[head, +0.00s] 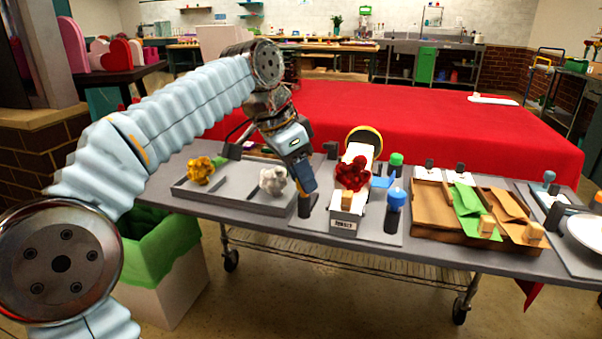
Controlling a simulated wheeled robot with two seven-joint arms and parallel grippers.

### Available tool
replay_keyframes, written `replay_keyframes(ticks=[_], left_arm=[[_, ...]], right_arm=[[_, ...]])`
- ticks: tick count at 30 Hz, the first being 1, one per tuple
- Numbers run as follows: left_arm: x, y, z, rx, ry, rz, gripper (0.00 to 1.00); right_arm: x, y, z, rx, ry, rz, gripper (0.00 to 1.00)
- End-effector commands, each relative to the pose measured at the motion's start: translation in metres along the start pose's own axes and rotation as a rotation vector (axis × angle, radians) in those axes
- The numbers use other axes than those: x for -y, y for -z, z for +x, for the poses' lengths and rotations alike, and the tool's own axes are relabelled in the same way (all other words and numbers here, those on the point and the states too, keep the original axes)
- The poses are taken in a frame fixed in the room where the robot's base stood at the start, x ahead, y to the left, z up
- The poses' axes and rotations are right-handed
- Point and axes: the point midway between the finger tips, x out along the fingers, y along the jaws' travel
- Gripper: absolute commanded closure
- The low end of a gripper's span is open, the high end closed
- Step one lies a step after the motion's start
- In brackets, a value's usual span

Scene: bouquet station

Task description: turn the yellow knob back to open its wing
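My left gripper (303,178) points down over a dark post (305,207) at the left end of a grey fixture plate (318,222). A blue knob (396,196) and a green knob (396,159) stand on the right side of the fixture. A blue wing (383,181) lies beside the blue knob. No yellow wing can be made out. My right gripper is out of view.
A grey tray (235,200) with yellow flowers (200,170) and white flowers (272,181) is at left. A yellow-rimmed disc (365,138) stands behind the holder. A green-lined bin (160,245) stands below.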

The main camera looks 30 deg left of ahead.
Motion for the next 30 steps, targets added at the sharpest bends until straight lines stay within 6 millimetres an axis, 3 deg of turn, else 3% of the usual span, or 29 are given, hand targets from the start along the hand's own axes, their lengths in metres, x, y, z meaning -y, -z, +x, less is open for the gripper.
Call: replay_keyframes(ticks=[3,14,30], left_arm=[[-0.0001,0.0000,-0.0003,0.000,0.000,0.000,0.97],[-0.0010,0.0002,-0.0005,-0.001,0.028,-0.065,0.97],[-0.0041,0.0015,-0.0003,-0.002,0.202,-0.481,0.97]], right_arm=[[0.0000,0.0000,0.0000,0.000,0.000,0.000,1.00],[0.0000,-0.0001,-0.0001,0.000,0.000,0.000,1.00],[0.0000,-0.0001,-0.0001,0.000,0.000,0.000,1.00]])
